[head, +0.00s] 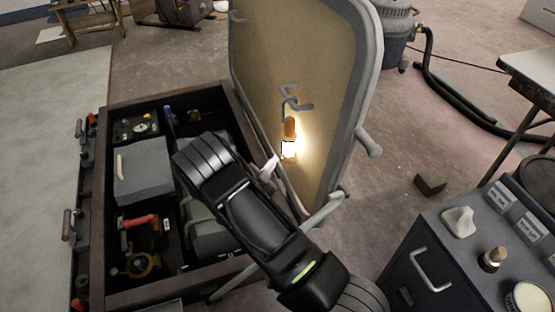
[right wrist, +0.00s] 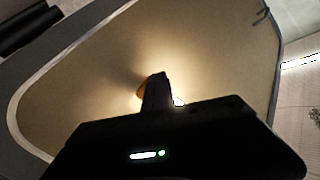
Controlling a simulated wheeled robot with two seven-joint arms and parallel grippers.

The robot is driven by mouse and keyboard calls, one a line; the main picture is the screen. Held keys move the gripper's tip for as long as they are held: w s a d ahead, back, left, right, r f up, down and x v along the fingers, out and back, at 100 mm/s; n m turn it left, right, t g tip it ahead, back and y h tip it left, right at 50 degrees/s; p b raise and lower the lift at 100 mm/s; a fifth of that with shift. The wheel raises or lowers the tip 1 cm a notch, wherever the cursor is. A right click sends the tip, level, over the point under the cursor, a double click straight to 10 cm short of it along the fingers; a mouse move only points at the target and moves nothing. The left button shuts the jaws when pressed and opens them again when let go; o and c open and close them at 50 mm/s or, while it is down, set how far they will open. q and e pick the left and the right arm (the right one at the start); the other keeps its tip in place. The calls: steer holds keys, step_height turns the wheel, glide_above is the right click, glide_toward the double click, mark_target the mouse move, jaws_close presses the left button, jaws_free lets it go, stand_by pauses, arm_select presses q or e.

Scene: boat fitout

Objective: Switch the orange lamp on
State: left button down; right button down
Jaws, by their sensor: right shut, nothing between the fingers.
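The orange lamp (head: 290,128) is fixed to the inner face of the raised hatch lid (head: 262,75). Its lower end glows bright and throws warm light on the panel. My right gripper (head: 270,166) is shut with nothing in it, its tip close below and left of the lamp. In the right wrist view the shut fingers (right wrist: 157,88) stand in front of the lit panel. They cover most of the lamp, and only an orange edge (right wrist: 141,92) shows at their left. I cannot tell whether they touch it. The lamp's switch is hidden or too small to make out. My left gripper is out of view.
Below the lid is an open dark compartment (head: 95,200) with a grey box (head: 143,170), a gauge and a red-handled fitting (head: 140,221). A grey cabinet (head: 400,270) with small parts on top stands at the lower right. The lid's handles stick out near my arm.

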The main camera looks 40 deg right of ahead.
steer(key=shift+s+d, duration=0.25)
steer(key=shift+d, duration=0.2)
steer(key=shift+a, duration=0.35)
steer(key=w+a+b, duration=0.1)
steer(key=w+a, duration=0.1)
steer(key=a, duration=0.3)
steer(key=shift+w+a, duration=0.2)
steer(key=shift+a, duration=0.2)
stand_by(0.6)
